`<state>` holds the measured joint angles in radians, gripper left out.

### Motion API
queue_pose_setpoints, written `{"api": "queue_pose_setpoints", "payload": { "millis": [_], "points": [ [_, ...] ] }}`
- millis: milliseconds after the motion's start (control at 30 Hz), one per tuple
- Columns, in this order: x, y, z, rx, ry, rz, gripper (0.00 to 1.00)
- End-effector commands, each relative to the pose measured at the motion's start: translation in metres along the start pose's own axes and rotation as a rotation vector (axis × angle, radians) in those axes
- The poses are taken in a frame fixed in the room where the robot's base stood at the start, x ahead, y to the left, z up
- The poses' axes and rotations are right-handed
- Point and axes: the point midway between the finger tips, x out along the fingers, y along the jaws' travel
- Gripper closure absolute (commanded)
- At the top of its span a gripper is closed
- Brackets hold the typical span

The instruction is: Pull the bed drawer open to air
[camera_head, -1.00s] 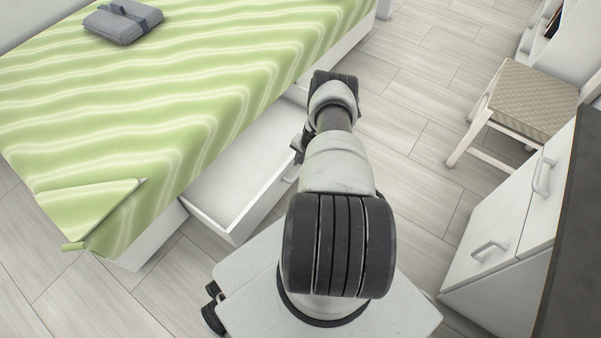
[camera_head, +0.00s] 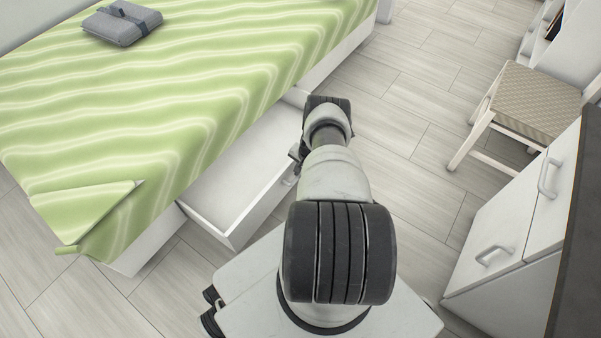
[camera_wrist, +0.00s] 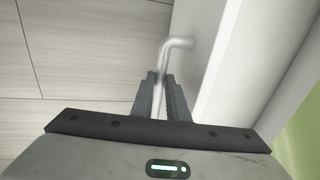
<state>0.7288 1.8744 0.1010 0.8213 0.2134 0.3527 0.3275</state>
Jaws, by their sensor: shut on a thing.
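The white bed drawer (camera_head: 222,208) stands pulled out from under the bed (camera_head: 170,110), its empty inside showing. In the wrist view, its front panel (camera_wrist: 215,75) is at the right, with a metal bar handle (camera_wrist: 178,43) on it. My gripper (camera_wrist: 162,80) is shut on the handle, with one dark finger on each side of the bar. In the head view my arm reaches to the drawer front, and the gripper (camera_head: 297,158) is mostly hidden behind my wrist.
A grey folded bundle (camera_head: 122,24) lies on the green striped cover. A chair with a woven seat (camera_head: 536,100) and a white cabinet (camera_head: 505,240) stand at the right. Bare plank floor (camera_head: 405,110) lies between them and the bed.

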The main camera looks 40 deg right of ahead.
Motion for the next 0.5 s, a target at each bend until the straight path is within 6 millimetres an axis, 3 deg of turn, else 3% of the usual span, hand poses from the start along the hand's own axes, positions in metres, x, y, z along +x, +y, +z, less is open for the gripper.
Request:
{"api": "queue_pose_setpoints", "payload": {
  "millis": [133, 333, 500],
  "points": [
    [-0.002, 0.004, -0.001, 0.002, 0.000, 0.001, 1.00],
    [-0.009, 0.038, -0.001, 0.006, -0.002, 0.002, 1.00],
    [-0.010, 0.048, 0.000, 0.001, 0.000, 0.001, 1.00]
  ]
}}
